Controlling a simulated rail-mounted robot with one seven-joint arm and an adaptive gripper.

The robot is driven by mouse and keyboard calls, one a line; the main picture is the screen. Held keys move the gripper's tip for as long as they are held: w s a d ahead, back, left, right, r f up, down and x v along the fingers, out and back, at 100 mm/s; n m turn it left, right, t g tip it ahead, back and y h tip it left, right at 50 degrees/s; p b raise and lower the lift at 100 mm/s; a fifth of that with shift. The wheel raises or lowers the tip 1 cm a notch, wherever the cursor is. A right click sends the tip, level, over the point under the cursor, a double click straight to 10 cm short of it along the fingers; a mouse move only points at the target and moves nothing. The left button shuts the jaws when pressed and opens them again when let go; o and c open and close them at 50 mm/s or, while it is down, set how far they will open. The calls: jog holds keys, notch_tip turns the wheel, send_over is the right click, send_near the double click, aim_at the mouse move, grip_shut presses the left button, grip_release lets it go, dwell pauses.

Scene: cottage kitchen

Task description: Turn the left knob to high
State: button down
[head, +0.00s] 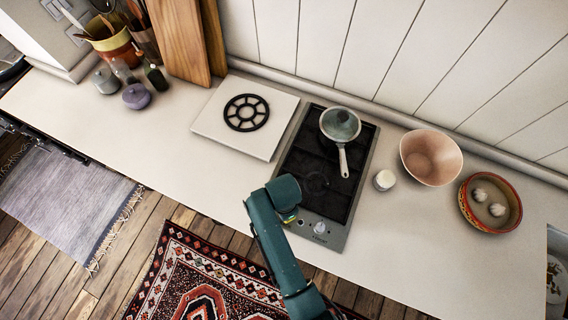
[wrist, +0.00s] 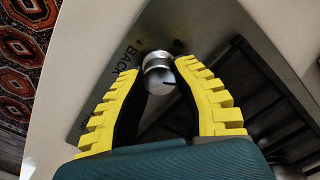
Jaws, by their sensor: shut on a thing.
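The left knob (wrist: 157,62) is a silver metal knob beside the word BACK in the wrist view; a dark line shows on its face. My gripper (wrist: 160,75) has its yellow-padded fingers shut on this knob, one on each side. In the head view my gripper (head: 290,216) is over the front left of the black cooktop (head: 310,185) and hides most of the left knob. The right knob (head: 320,228) is pale and stands clear to the right. I cannot read the left knob's exact setting.
A small white jar (head: 384,180), a pink bowl (head: 431,157) and a red-rimmed bowl (head: 467,207) are to the right. A white board (head: 215,128) with a black trivet (head: 246,112) lies left.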

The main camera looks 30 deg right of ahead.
jog(key=shift+s+n+p, duration=0.1)
jog(key=shift+n+p, duration=0.95)
jog(key=shift+n, duration=0.15)
jog(key=n+p, duration=0.2)
jog(key=n, duration=0.2)
jog(key=shift+n, duration=0.3)
jog(key=n+p, duration=0.1)
jog(key=n, duration=0.2)
jog(key=shift+p, duration=0.35)
jog(key=shift+w+f+n+p, duration=0.15)
jog(key=shift+n+p, duration=0.35)
jog(key=shift+n, duration=1.7)
jog(key=c, duration=0.7)
grip_release()
jog(key=shift+w, duration=0.1)
jog(key=shift+c, duration=0.2)
